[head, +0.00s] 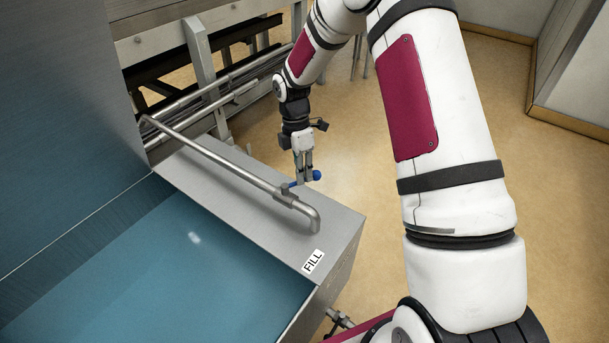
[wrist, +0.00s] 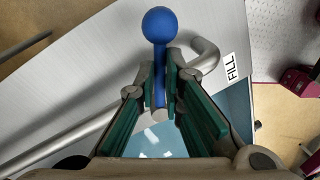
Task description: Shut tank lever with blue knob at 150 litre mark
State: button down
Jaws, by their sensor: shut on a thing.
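The lever's blue knob (head: 316,175) shows just right of my gripper's fingertips in the head view, above the tank's metal ledge. My gripper (head: 303,178) points down at the lever beside the fill pipe. In the wrist view the knob (wrist: 168,25) stands beyond the fingertips, and the blue lever stem (wrist: 160,88) runs between the two fingers of my gripper (wrist: 163,80). The fingers are closed on the stem. The tank (head: 130,270) holds blue-tinted water with a bright spot on it. No litre mark can be read in either view.
A bent metal fill pipe (head: 225,165) runs along the ledge (head: 335,225), close to my gripper. A FILL label (head: 313,261) is on the ledge. Metal frames and rails (head: 205,75) stand behind. Open floor (head: 365,185) lies to the right.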

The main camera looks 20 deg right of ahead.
jog(key=w+n, duration=0.1)
jog(key=n, duration=0.1)
jog(key=w+a+n+h, duration=0.1)
jog(key=n, duration=0.2)
jog(key=shift+w, duration=0.15)
jog(key=shift+a+n, duration=0.15)
jog(key=shift+n, duration=0.15)
jog(key=c, duration=1.7)
grip_release()
jog(key=v, duration=1.2)
jog(key=shift+r, duration=0.1)
